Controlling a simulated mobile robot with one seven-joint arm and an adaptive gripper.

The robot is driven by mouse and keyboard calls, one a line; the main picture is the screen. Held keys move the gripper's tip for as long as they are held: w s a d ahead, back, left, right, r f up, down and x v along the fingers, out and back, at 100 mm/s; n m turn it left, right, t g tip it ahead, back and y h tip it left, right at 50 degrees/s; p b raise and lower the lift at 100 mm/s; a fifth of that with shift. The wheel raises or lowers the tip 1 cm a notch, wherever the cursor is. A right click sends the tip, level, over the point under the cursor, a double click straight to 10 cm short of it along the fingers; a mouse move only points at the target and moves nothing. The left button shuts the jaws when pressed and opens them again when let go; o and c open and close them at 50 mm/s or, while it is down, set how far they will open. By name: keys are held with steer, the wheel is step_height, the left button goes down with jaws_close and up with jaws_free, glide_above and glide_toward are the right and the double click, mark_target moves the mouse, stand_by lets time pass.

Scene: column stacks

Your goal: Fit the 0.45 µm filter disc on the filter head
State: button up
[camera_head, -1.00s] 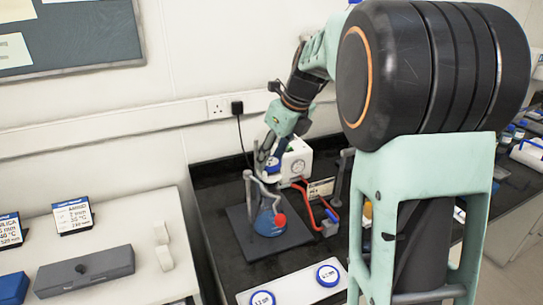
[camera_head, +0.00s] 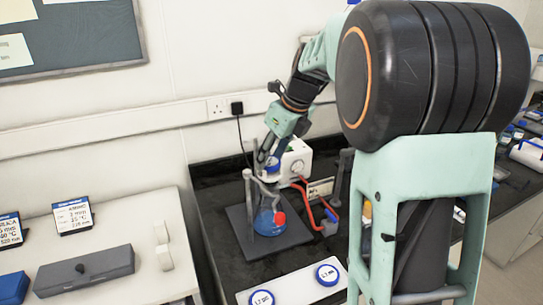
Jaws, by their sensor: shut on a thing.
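A conical flask (camera_head: 268,222) with blue liquid stands on a dark stand base in the middle of the view. The filter head (camera_head: 269,185) sits on top of the flask, beside a grey clamp and rod. My gripper (camera_head: 268,163) points down right above the filter head. It is shut on a small blue disc (camera_head: 273,162), whose label cannot be read. My fingers partly hide the disc. I cannot tell whether it touches the filter head. Two more blue-rimmed discs, one left (camera_head: 262,298) and one right (camera_head: 327,274), lie on a white tray (camera_head: 294,287) in front.
A white pump box (camera_head: 297,160) stands behind the flask, with a red hose (camera_head: 313,205) beside it. A red knob (camera_head: 280,218) shows at the flask. A grey block (camera_head: 84,271) and small signs stand on the left white bench. My own arm covers much of the right side.

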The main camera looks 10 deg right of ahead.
mark_target(273, 164)
steer(key=shift+s+f, duration=0.25)
steer(key=shift+f, duration=0.25)
steer(key=shift+s+f, duration=0.2)
steer(key=shift+f, duration=0.6)
steer(key=shift+c, duration=1.4)
steer(key=shift+o, duration=0.3)
steer(key=shift+f, duration=0.2)
steer(key=shift+o, duration=0.7)
steer(key=shift+w+f, duration=0.15)
steer(key=shift+f, duration=0.05)
steer(key=o, duration=0.9)
steer(key=shift+a+g, duration=0.1)
steer(key=shift+g, duration=0.2)
steer(key=o, duration=0.5)
steer(key=shift+w+f, duration=0.15)
steer(key=shift+w, duration=0.1)
steer(key=shift+s+r, duration=0.2)
steer(key=shift+r, duration=0.15)
steer(key=o, duration=0.5)
steer(key=shift+w+r, duration=0.1)
steer(key=shift+w, duration=0.1)
